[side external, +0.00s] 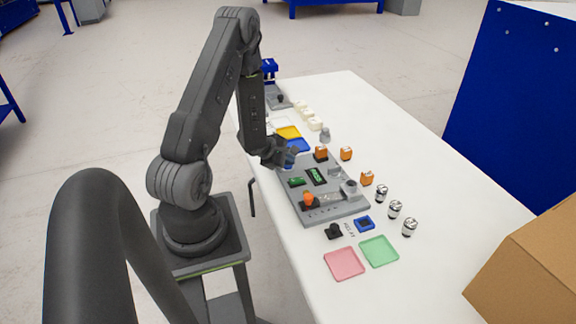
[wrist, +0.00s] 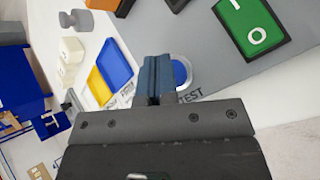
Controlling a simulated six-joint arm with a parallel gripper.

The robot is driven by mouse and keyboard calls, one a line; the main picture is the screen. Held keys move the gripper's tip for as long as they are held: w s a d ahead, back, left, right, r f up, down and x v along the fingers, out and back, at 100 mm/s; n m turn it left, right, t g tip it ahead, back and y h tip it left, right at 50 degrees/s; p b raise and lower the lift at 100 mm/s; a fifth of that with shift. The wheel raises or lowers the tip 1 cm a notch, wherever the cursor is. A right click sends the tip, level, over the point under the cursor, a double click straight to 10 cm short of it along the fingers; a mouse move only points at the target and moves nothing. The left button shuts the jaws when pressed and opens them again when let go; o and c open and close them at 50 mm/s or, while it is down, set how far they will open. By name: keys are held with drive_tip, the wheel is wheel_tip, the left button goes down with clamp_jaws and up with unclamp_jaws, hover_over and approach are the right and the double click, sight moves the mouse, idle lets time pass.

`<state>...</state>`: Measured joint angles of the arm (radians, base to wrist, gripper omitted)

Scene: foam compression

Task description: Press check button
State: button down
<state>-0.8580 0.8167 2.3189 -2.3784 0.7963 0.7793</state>
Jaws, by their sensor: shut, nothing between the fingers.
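My gripper (wrist: 157,80) is shut and empty in the wrist view, with its blue-grey fingertips together. A round blue button (wrist: 182,73) with a pale ring sits right beside and partly behind the fingertips, on the grey board (wrist: 215,60). The letters "TEST" are printed next to it. I cannot tell whether the fingertips touch the button. In the side external view my gripper (side external: 288,158) is low over the far left end of the grey board (side external: 345,212), and the button is hidden there.
A green rocker switch (wrist: 253,25) stands on the board; it also shows in the side view (side external: 297,182). Yellow (side external: 288,132) and blue trays lie beyond the gripper. Orange blocks (side external: 346,153) and silver cylinders (side external: 395,209) stand to the right. Pink (side external: 344,263) and green trays lie in front.

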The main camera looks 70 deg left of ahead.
sight(288, 167)
idle(0.5)
drive_tip(key=shift+r, duration=0.8)
drive_tip(key=shift+r, duration=2.5)
